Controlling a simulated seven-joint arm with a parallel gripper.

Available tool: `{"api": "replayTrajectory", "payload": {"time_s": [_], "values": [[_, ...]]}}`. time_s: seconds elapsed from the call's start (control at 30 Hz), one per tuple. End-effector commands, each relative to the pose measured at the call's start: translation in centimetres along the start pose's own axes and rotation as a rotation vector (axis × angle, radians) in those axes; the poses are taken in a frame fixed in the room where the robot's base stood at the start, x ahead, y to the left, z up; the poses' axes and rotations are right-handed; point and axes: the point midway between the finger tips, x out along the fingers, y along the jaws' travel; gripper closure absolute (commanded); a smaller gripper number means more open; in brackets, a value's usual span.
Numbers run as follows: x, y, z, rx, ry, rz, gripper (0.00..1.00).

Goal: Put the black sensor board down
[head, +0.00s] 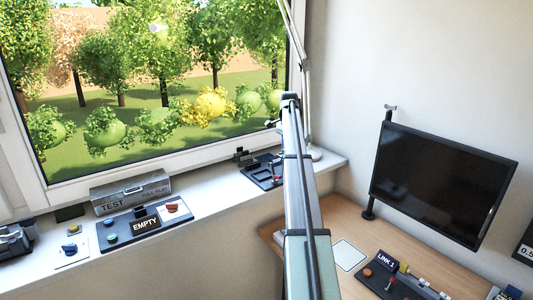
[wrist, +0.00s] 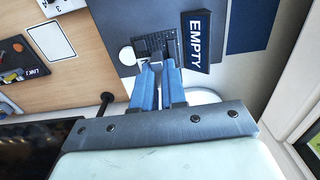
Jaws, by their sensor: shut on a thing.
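The black sensor board (wrist: 152,45) is at the tips of my gripper (wrist: 158,68) in the wrist view. The two blue fingers are close together, shut on a dark part of it. In the head view the board (head: 262,172) shows at the right end of the window sill, left of my arm, which hides my fingertips. I cannot tell whether the board touches the sill. A dark block marked EMPTY (wrist: 195,42) stands beside the board in the wrist view.
The white lamp base (head: 322,154) stands right of my arm. The sill (head: 215,190) is bare between the board and the TEST box (head: 130,192). Another EMPTY sign (head: 145,224) stands on a dark mat. A black screen (head: 440,185) hangs over the wooden desk (head: 340,215).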

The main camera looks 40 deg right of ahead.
Motion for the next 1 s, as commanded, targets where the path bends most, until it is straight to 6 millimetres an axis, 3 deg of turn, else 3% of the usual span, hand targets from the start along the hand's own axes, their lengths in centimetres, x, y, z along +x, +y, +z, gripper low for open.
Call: {"api": "replayTrajectory", "payload": {"time_s": [0.1, 0.63, 1.0], "values": [[-0.1, -3.1, -0.2, -0.002, -0.001, 0.001, 1.00], [-0.1, -14.2, -0.1, -0.001, 0.000, 0.000, 1.00], [2.4, -14.3, 0.1, 0.000, 0.000, 0.001, 1.00]]}}
